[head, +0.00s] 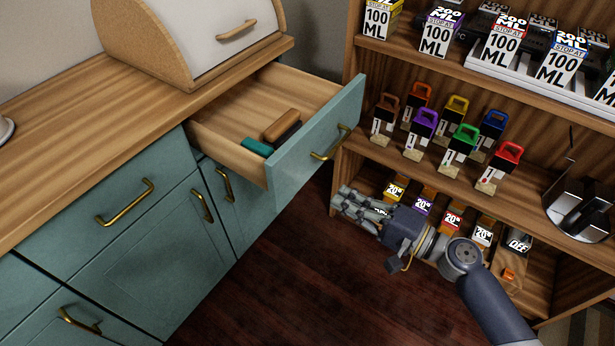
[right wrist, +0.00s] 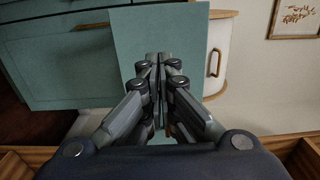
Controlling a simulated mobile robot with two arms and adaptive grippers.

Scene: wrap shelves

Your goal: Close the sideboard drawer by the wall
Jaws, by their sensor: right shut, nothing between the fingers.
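The sideboard drawer (head: 318,132) stands pulled out, at the end of the sideboard near the shelf. It has a teal front and a brass handle (head: 331,146). A teal item (head: 257,147) and a brown item (head: 281,124) lie inside it, with a dark item partly hidden beside them. My right gripper (head: 343,203) is shut and empty, below and to the right of the drawer front in the head view, apart from the handle. In the right wrist view its closed fingers (right wrist: 157,62) point at a teal panel (right wrist: 160,30). My left gripper is not in view.
The wooden shelf (head: 350,165) stands close on the right, with several labelled boxes and coloured-handled items on its boards. A bread box (head: 190,40) sits on the sideboard top (head: 90,150). Dark wooden floor (head: 290,270) is clear in front of the sideboard.

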